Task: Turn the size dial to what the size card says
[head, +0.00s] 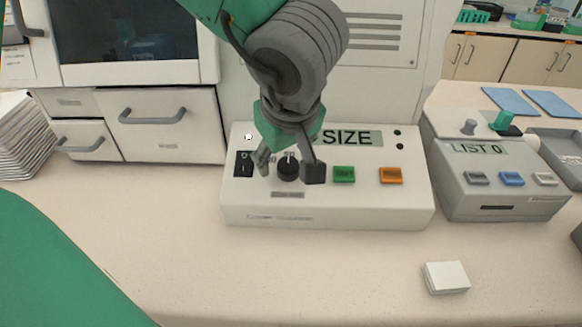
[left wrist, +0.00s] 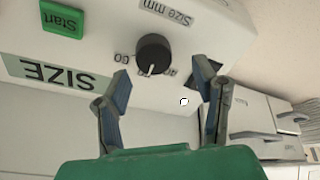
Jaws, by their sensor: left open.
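The size dial (head: 288,168) is a round black knob on the front of a white control box (head: 325,216). My left gripper (head: 288,170) is open, with one finger on either side of the dial in the head view. In the left wrist view the dial (left wrist: 153,52) lies beyond the two spread fingertips (left wrist: 162,80), apart from them. Its white mark points toward the display side, between small printed numbers that are hard to read. No card with a readable size shows. My right gripper is out of view.
A black switch (head: 243,164) is left of the dial; a green button (head: 344,174) and an orange button (head: 391,175) are right. A grey box (head: 500,200) reads LIST 0. A small white block (head: 446,277) lies on the counter, whose front is mostly clear.

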